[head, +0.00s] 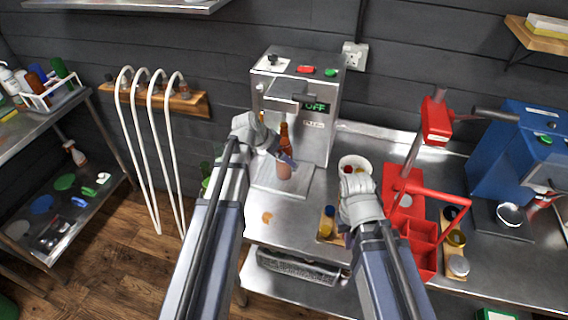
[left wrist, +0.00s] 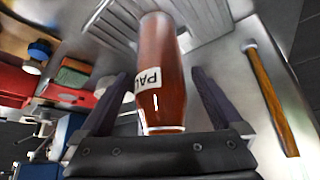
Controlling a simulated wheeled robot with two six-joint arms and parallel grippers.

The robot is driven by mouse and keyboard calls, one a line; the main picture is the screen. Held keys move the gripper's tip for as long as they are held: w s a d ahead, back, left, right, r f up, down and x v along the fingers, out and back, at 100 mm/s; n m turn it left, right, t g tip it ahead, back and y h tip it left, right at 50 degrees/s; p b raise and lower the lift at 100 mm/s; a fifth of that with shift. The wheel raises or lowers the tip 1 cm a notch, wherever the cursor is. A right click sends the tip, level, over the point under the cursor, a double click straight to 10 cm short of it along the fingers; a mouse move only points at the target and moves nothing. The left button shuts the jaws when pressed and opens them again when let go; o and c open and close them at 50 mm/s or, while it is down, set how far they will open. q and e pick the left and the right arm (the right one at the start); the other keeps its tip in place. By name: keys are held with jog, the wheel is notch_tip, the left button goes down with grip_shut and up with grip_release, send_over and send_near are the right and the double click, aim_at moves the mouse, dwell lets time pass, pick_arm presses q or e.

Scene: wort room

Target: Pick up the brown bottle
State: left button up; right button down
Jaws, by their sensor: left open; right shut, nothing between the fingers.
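The brown bottle (head: 284,171) stands upright on the base of the silver machine (head: 318,140), with a reddish-brown body and a narrow neck. My left gripper (head: 287,160) is at the bottle and hides part of its middle. In the left wrist view the bottle (left wrist: 163,65) shows a white label with partly visible letters. It lies between the two dark fingers of my left gripper (left wrist: 160,78), which are open, with a gap visible on each side. My right gripper (head: 349,239) is shut and empty, low over the counter beside a small bottle with a blue cap (head: 327,222).
A white bowl (head: 354,162) with red things stands right of the machine. A red carrier (head: 424,245) and a red press (head: 404,180) stand further right, near a blue machine (head: 520,150). White hoses (head: 150,150) hang at the left. The counter front left of centre is mostly clear.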

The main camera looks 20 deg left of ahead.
pick_arm(q)
jog(key=shift+c, duration=0.2)
jog(key=shift+f, duration=0.1)
grip_shut()
dwell(0.5)
